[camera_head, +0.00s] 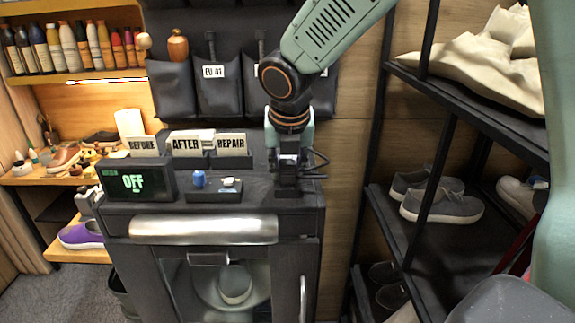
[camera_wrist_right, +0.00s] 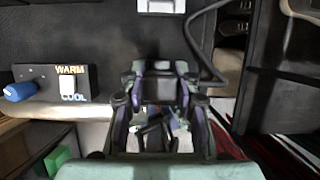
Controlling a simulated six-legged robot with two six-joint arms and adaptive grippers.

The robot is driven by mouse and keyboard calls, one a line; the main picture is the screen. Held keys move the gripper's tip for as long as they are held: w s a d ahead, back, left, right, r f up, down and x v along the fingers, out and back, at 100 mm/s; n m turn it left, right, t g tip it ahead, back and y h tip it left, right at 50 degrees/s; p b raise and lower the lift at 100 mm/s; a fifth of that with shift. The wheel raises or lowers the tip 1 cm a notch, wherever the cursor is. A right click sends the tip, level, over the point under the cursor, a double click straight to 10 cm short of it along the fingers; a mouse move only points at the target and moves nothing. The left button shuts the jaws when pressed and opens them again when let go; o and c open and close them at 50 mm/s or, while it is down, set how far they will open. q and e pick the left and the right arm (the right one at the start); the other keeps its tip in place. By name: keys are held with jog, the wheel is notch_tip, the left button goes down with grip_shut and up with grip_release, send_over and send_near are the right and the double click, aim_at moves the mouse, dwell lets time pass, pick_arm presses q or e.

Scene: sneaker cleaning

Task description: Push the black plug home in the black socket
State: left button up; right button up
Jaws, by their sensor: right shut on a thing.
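In the head view my right gripper (camera_head: 287,166) points straight down at the right end of the dark cabinet top. It is shut on the black plug, which is mostly hidden between the fingers. A black cable (camera_head: 316,165) loops out to the right of the fingers. The black socket (camera_head: 287,190) is a low dark block directly under the gripper. I cannot tell how deep the plug sits in it. In the wrist view the right gripper (camera_wrist_right: 158,92) fills the middle, and the cable (camera_wrist_right: 196,35) curves past at the right. My left gripper is not in view.
Dark pockets hang on the back wall. A black shelf rack (camera_head: 430,215) with shoes stands at the right.

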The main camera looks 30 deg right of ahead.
aim_at(288, 164)
jog(key=shift+f, duration=0.35)
jog(key=o, duration=1.2)
jog(key=shift+c, duration=0.2)
jog(key=shift+r, duration=0.15)
jog(key=v, duration=0.7)
jog(key=shift+s+a+r, duration=0.1)
jog(key=shift+s+r, duration=0.05)
jog(key=shift+r, duration=0.05)
jog(key=shift+f, duration=0.1)
